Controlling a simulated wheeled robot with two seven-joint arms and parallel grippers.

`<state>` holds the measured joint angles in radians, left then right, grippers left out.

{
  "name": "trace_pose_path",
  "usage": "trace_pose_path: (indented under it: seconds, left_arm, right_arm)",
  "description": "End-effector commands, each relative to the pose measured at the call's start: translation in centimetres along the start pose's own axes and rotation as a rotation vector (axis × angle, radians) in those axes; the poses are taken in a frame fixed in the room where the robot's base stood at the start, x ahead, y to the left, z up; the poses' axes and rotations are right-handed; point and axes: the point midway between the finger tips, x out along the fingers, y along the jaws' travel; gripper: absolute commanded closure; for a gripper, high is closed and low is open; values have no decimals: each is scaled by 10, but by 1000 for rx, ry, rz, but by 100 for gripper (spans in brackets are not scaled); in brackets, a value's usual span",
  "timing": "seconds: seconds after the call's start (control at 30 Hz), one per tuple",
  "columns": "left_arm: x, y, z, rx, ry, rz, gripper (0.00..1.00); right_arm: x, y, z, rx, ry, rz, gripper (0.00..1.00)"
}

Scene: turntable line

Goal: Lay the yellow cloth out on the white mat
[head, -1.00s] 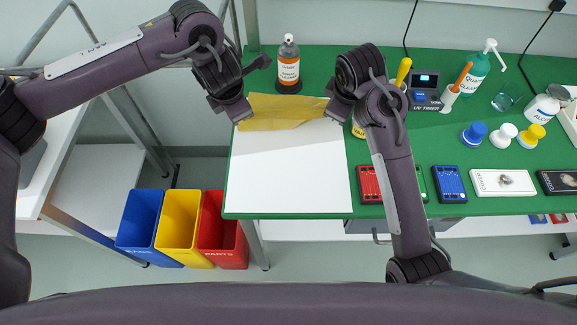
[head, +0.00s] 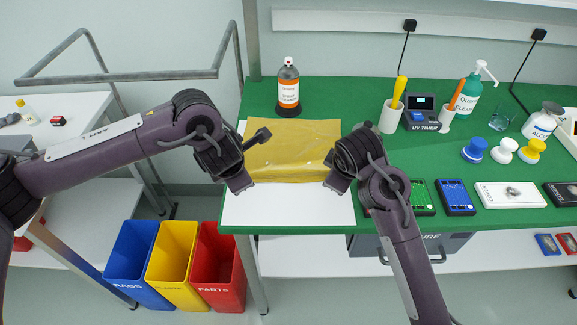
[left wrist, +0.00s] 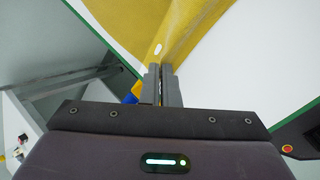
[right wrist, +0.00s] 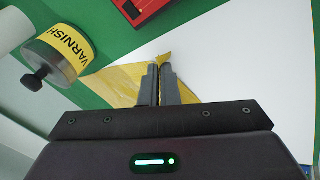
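The yellow cloth (head: 292,150) is spread over the upper part of the white mat (head: 290,205), with a few creases. Its near edge runs between my two grippers. My left gripper (head: 247,188) is shut on the cloth's near left corner; the left wrist view shows the cloth (left wrist: 180,25) at the closed fingers (left wrist: 162,72). My right gripper (head: 330,187) is shut on the near right corner; the right wrist view shows the cloth (right wrist: 118,82) at the closed fingers (right wrist: 160,72). The near part of the mat is bare. I cannot tell how high the near edge is above the mat.
A spray bottle (head: 288,92) stands behind the cloth. A varnish tin (right wrist: 68,50) stands close to my right gripper. A cup (head: 390,118), a UV timer (head: 421,113) and several boards and bottles fill the right side. Bins (head: 170,262) stand on the floor at the left.

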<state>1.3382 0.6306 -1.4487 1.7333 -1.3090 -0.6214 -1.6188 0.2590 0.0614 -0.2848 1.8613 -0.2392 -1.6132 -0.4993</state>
Motion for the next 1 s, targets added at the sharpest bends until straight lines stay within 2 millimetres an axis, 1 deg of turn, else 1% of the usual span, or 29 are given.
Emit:
trace_pose_path:
  seconds: [0.03, 0.07, 0.3, 0.57, 0.67, 0.8, 1.0]
  left_arm:
    - [1, 2, -3, -1, 8, 3, 96]
    - [1, 2, -3, 0, 8, 3, 92]
    - [1, 0, -2, 1, 5, -1, 60]
    - [0, -2, -2, 4, 6, -6, 60]
    - [-12, -1, -1, 5, 4, -6, 60]
    - [-35, 2, 2, 5, 1, -2, 60]
    - [-69, 0, 0, 7, -3, 5, 60]
  right_arm:
    - [0, 1, 2, 4, -5, 0, 95]
    - [0, 1, 2, 4, -5, 0, 92]
    - [1, 0, 1, 1, -3, -2, 60]
    - [-1, -2, 0, -1, -3, -4, 60]
    - [-12, 0, -1, -2, 0, -4, 60]
    - [-36, 2, -2, -1, 1, -2, 60]
    - [-68, -2, 1, 0, 2, 0, 60]
